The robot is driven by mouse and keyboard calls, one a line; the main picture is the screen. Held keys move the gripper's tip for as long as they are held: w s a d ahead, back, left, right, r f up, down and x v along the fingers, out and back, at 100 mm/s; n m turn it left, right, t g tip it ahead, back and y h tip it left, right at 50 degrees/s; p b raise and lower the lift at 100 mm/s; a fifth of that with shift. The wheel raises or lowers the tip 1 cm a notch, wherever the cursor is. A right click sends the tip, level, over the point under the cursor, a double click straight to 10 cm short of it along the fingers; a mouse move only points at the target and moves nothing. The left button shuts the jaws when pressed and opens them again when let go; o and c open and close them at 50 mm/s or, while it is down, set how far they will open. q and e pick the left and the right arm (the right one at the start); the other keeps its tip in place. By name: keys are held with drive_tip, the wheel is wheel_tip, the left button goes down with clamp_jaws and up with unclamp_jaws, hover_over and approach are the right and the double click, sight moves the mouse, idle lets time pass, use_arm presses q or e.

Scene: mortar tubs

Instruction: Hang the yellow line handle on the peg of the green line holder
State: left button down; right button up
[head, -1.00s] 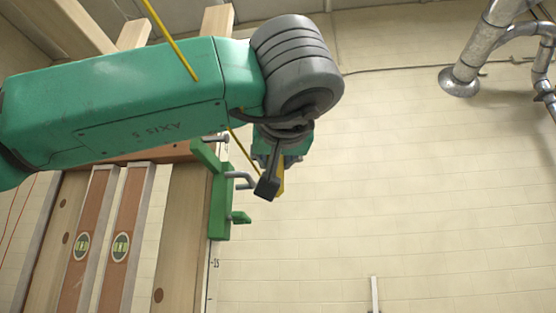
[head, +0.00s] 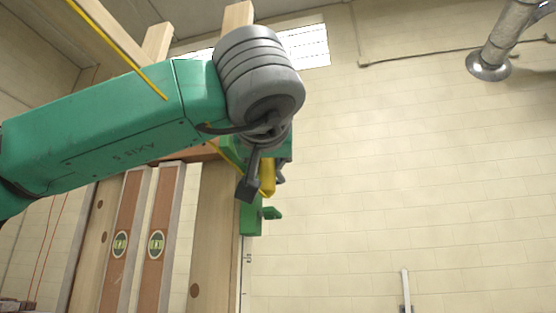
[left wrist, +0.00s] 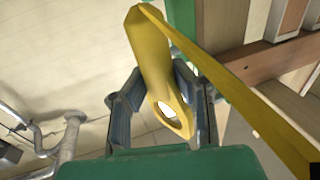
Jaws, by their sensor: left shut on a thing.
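My left gripper (head: 263,184) is shut on the yellow line handle (head: 267,175), which hangs tip down between the fingers. In the left wrist view the handle (left wrist: 150,48) lies between the two finger pads, with its oval hole near the palm. The yellow line runs from it to the lower right. The green line holder (head: 250,223) is on the side of a wooden post. In the head view my gripper and the handle overlap its upper part. My right gripper is not in view.
Two spirit levels (head: 158,243) stand left of the wooden post (head: 215,250). A metal duct (head: 500,45) is at the upper right.

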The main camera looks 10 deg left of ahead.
use_arm(q)
drive_tip(key=shift+a+f, duration=0.2)
drive_tip(key=shift+a, duration=0.6)
drive_tip(key=shift+a+f, duration=0.25)
drive_tip(key=shift+a, duration=0.5)
drive_tip(key=shift+a+f, duration=0.2)
drive_tip(key=shift+a, duration=0.6)
drive_tip(key=shift+f, duration=0.1)
drive_tip(key=c, duration=0.7)
unclamp_jaws()
drive_tip(key=shift+c, duration=0.2)
drive_tip(key=o, duration=0.6)
drive_tip(key=shift+c, duration=0.2)
